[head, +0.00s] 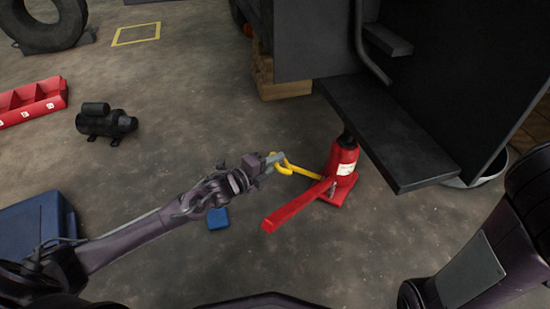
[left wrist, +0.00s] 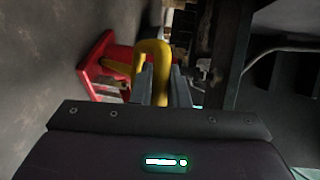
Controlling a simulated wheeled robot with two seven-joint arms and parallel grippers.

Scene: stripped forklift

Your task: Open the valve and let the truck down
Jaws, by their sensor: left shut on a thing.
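A red bottle jack (head: 343,163) stands upright on the floor under the edge of the dark truck step (head: 385,125). Its red handle (head: 295,205) slants down to the left. A yellow key-like tool (head: 295,169) reaches from my left gripper (head: 273,160) toward the base of the jack. My left gripper is shut on the yellow tool, whose bent end (left wrist: 153,58) shows between the fingers in the left wrist view. The red jack (left wrist: 105,65) lies beyond it there. Whether the tool's far end sits on the valve is unclear. My right gripper is not in view.
Wooden blocks (head: 279,82) stand under the truck body behind the jack. A black motor (head: 105,122), a red bin (head: 33,101) and a blue box (head: 35,228) are at the left. A small blue block (head: 218,218) lies below my left arm.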

